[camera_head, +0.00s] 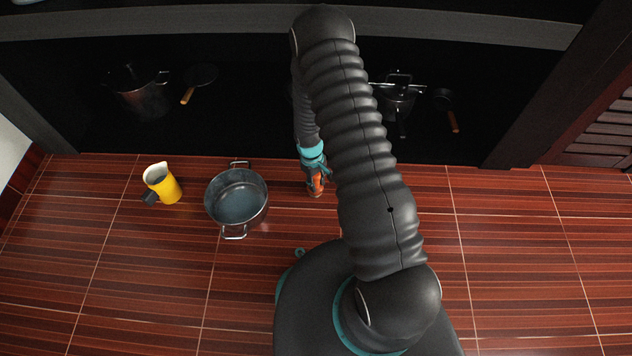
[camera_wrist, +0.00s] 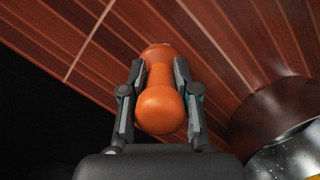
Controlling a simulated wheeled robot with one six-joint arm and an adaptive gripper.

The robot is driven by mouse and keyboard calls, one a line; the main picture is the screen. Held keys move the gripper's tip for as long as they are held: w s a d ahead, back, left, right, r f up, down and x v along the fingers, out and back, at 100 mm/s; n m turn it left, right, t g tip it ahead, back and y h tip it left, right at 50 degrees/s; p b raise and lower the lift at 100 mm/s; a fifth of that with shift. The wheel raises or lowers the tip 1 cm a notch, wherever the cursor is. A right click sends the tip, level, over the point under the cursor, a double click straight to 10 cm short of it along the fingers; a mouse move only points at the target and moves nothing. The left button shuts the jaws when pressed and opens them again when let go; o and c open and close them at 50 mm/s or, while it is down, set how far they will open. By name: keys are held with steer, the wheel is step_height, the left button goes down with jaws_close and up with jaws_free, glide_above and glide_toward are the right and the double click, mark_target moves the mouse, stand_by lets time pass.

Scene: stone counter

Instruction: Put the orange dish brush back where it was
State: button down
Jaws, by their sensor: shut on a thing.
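The orange dish brush (camera_wrist: 160,108) is between the two fingers of my gripper (camera_wrist: 160,85) in the wrist view, with its rounded end toward the camera. My gripper is shut on it. In the head view my gripper (camera_head: 315,180) is just right of the grey pot, near the dark edge of the tiled surface, and a bit of the orange brush (camera_head: 317,184) shows between its fingers. Whether the brush touches the surface below is unclear. The brush's far end is mostly hidden.
A grey two-handled pot (camera_head: 237,198) stands left of my gripper. A yellow jug (camera_head: 163,184) is further left. A dark recess behind holds a pot (camera_head: 145,98), pans with wooden handles (camera_head: 187,96) and another pot (camera_head: 398,95). The tiles (camera_head: 520,240) at right are clear.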

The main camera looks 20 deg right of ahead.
steer(key=c, duration=0.9)
jaws_free()
steer(key=shift+f, duration=0.1)
steer(key=shift+o, duration=0.2)
steer(key=r, duration=0.4)
steer(key=w+r+p, duration=0.1)
steer(key=r, duration=0.3)
steer(key=a+r+p, duration=0.1)
steer(key=r, duration=0.3)
steer(key=shift+w+r, duration=0.25)
steer(key=shift+w, duration=0.1)
steer(key=s+r+m+t, duration=0.1)
steer(key=s+r+t, duration=0.1)
steer(key=r, duration=1.1)
steer(key=s+r+m+t, duration=0.1)
steer(key=s+r, duration=0.1)
steer(key=r, duration=1.2)
steer(key=s+r+m+t, duration=0.3)
steer(key=s+r, duration=1.2)
steer(key=s, duration=0.5)
steer(key=shift+s+d+r+t+y, duration=0.2)
steer(key=shift+d+t+y, duration=0.15)
steer(key=shift+t, duration=0.25)
